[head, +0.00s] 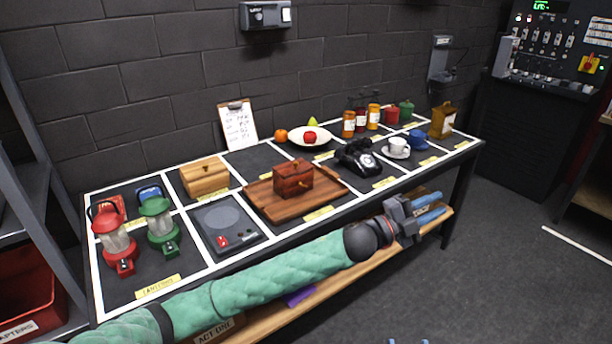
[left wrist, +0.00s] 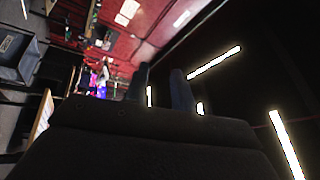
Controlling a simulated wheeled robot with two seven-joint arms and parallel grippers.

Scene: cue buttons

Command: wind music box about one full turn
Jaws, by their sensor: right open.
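A small reddish-brown wooden box (head: 293,178), which looks like the music box, sits on a wooden tray (head: 262,205) in the middle of the table. A small brass-coloured part shows at its side, but it is too small to make out as a crank. My left gripper (head: 432,208) is beyond the table's front edge, to the right of the box and apart from it. Its blue fingers are parted and empty; they also show in the left wrist view (left wrist: 161,88). Only the blue fingertips of my right gripper (head: 407,341) show at the bottom edge, apart and empty.
The table is divided by white lines. Two lanterns (head: 115,240), a lighter wooden box (head: 204,177), a dark plate device (head: 226,227), a black telephone (head: 357,158), a fruit plate (head: 303,141), and several jars stand around. A lower shelf (head: 262,322) runs below; open floor lies at right.

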